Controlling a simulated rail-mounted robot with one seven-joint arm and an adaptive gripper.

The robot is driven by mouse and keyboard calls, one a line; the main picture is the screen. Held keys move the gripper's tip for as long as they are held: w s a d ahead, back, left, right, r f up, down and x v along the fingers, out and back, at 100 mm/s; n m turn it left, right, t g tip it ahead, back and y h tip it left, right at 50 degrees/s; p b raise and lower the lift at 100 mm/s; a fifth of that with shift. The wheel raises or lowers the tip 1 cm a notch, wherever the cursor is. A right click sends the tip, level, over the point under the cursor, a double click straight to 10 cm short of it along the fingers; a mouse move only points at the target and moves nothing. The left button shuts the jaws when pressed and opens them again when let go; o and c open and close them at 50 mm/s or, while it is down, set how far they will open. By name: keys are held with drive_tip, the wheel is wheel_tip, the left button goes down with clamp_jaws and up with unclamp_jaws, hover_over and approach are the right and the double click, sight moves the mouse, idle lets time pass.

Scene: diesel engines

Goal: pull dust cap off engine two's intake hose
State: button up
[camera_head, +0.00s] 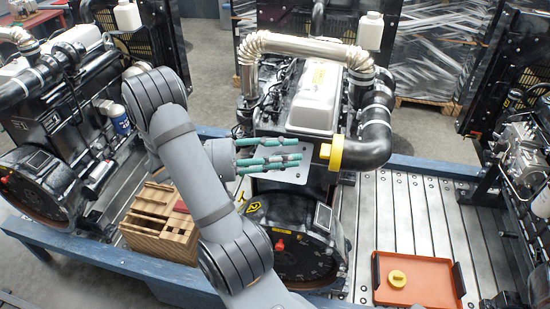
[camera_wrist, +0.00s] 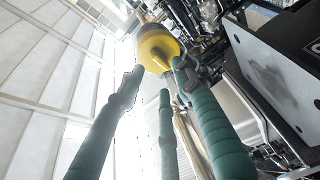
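The yellow dust cap (camera_head: 331,152) sits on the open end of the black intake hose (camera_head: 370,147) of the middle engine (camera_head: 315,95). My gripper (camera_head: 298,157), with green-sleeved fingers, is open and empty just left of the cap, pointing at it across a small gap. In the wrist view, the cap (camera_wrist: 158,47) is ahead of the spread fingertips (camera_wrist: 157,80), between the left and right ones. No finger visibly holds it. The hose behind the cap is mostly hidden in the wrist view.
A wooden organiser (camera_head: 158,235) stands at lower left. Other engines stand left (camera_head: 60,130) and right (camera_head: 520,150). A grey plate (camera_head: 318,176) lies close below my fingers.

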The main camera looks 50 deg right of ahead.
sight(333, 152)
drive_tip(key=x, duration=0.6)
drive_tip(key=shift+d+b, duration=0.2)
drive_tip(key=shift+b, duration=0.15)
drive_tip(key=shift+s, duration=0.2)
drive_tip(key=shift+c, duration=1.3)
drive_tip(key=shift+s, duration=0.1)
clamp_jaws()
drive_tip(key=shift+f, duration=0.1)
